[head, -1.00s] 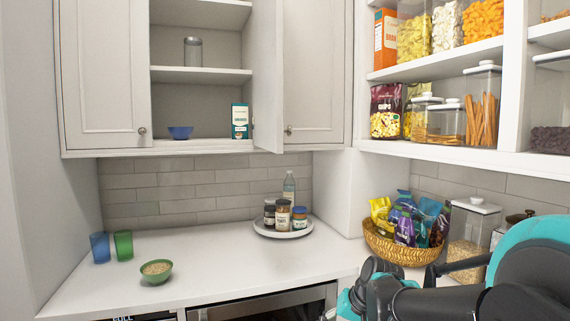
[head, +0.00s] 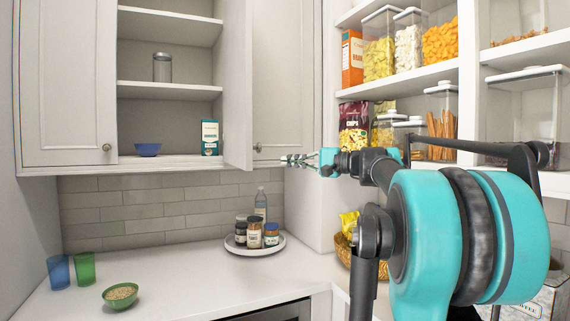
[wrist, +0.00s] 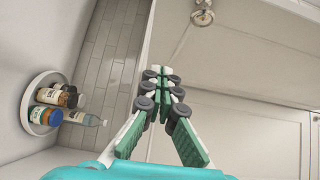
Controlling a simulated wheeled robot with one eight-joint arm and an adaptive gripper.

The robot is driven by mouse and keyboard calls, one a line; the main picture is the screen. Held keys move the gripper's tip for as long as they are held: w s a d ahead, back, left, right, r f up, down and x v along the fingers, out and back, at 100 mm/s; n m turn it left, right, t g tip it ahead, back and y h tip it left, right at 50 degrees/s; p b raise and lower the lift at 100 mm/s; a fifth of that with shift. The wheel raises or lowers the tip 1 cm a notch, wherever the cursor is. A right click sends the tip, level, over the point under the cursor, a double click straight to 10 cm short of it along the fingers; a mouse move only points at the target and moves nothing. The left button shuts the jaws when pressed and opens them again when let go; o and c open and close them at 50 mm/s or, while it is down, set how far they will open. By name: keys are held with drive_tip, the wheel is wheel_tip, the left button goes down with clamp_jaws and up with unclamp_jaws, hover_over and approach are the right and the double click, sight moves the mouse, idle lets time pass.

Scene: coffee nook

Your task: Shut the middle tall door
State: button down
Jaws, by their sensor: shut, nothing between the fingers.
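The middle tall door (head: 237,80) stands open in the head view. It is swung out from the upper cabinet and seen almost edge-on, with the shelves to its left uncovered.
A round tray (head: 272,246) with several jars and a bottle (head: 260,205) stands on the counter below. Open shelves (head: 420,78) with food containers are at the right. The left door (head: 65,80) is closed. A green bowl (head: 120,296) and two cups stand at left.

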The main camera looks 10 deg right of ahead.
drive_tip(key=w+a, duration=0.2)
drive_tip(key=a, duration=0.8)
drive_tip(key=shift+w+a, duration=0.2)
drive_tip(key=shift+w, duration=0.15)
